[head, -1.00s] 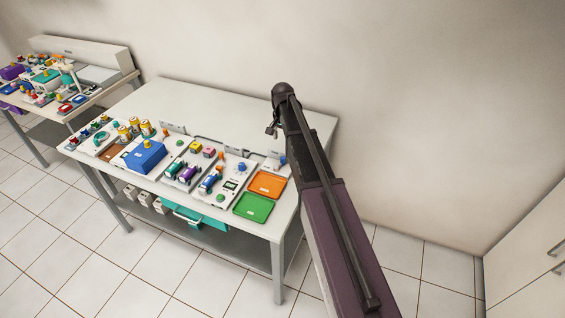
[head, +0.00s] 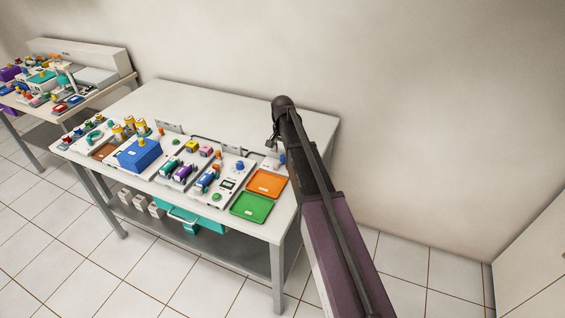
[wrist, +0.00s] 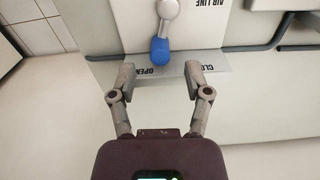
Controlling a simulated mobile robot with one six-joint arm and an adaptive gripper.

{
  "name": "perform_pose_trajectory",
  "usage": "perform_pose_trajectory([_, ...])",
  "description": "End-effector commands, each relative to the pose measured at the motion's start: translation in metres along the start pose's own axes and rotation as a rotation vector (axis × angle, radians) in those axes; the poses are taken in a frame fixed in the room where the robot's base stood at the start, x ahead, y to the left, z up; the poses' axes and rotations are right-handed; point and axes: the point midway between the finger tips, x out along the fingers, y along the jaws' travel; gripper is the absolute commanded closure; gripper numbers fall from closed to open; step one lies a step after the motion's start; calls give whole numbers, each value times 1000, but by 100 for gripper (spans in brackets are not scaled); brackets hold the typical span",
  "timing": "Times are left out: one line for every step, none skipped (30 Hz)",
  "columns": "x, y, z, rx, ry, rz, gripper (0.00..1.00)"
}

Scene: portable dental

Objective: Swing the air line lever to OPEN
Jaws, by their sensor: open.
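The air line lever has a blue grip (wrist: 160,50) on a grey arm with a round pivot at the top of the wrist view. The grip points down the picture, close to the OPEN mark on the label plate (wrist: 232,60); the CLOSED mark is partly hidden at the right. In the head view the blue grip (head: 282,158) shows at the bench's right end. My gripper (wrist: 160,70) is open and empty, its fingertips to either side of and just below the grip's end. I see no contact. In the head view my gripper (head: 272,143) is near the lever.
An orange tray (head: 267,183) and a green tray (head: 252,207) lie in front of the lever on the white bench (head: 230,110). Several dental units and a blue box (head: 139,154) stand to the left. The bench's back strip is clear.

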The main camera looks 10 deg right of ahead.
Motion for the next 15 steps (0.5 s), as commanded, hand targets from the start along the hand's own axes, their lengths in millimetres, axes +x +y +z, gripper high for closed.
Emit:
perform_pose_trajectory([8, 0, 0, 0, 0, 0, 37])
perform_pose_trajectory([10, 0, 0, 0, 0, 0, 37])
perform_pose_trajectory([13, 0, 0, 0, 0, 0, 37])
perform_pose_trajectory([16, 0, 0, 0, 0, 0, 37])
perform_pose_trajectory([18, 0, 0, 0, 0, 0, 37])
perform_pose_trajectory([21, 0, 0, 0, 0, 0, 37])
perform_pose_trajectory([23, 0, 0, 0, 0, 0, 37])
perform_pose_trajectory([25, 0, 0, 0, 0, 0, 37])
perform_pose_trajectory([28, 0, 0, 0, 0, 0, 37])
perform_pose_trajectory([29, 0, 0, 0, 0, 0, 37])
perform_pose_trajectory([31, 0, 0, 0, 0, 0, 37])
perform_pose_trajectory([33, 0, 0, 0, 0, 0, 37])
perform_pose_trajectory([34, 0, 0, 0, 0, 0, 37])
perform_pose_trajectory([35, 0, 0, 0, 0, 0, 37])
perform_pose_trajectory([37, 0, 0, 0, 0, 0, 37])
